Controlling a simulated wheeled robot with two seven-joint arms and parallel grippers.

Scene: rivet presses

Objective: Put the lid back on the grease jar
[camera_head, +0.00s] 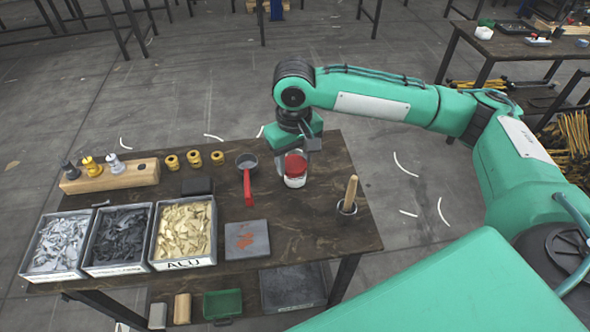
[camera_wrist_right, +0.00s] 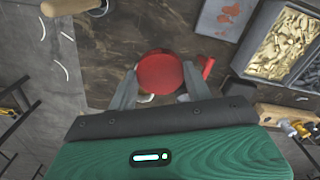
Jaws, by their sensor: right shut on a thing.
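The grease jar (camera_head: 295,182) is a white jar with a red band or label, standing upright toward the back right of the table. The red round lid (camera_head: 296,163) is at its mouth, between the fingers of my right gripper (camera_head: 293,158). In the right wrist view the red lid (camera_wrist_right: 160,74) fills the space between the two fingers of the gripper (camera_wrist_right: 160,88), which is shut on it. A little of something pale shows under the lid. I cannot tell whether the lid is seated or just above the rim. My left gripper is not in view.
A small pan with a red handle (camera_head: 248,187) lies close left of the jar. A pot with a wooden-handled tool (camera_head: 348,197) stands to the right. A grey plate with orange smears (camera_head: 247,253) and bins of rivets (camera_head: 183,263) are nearer.

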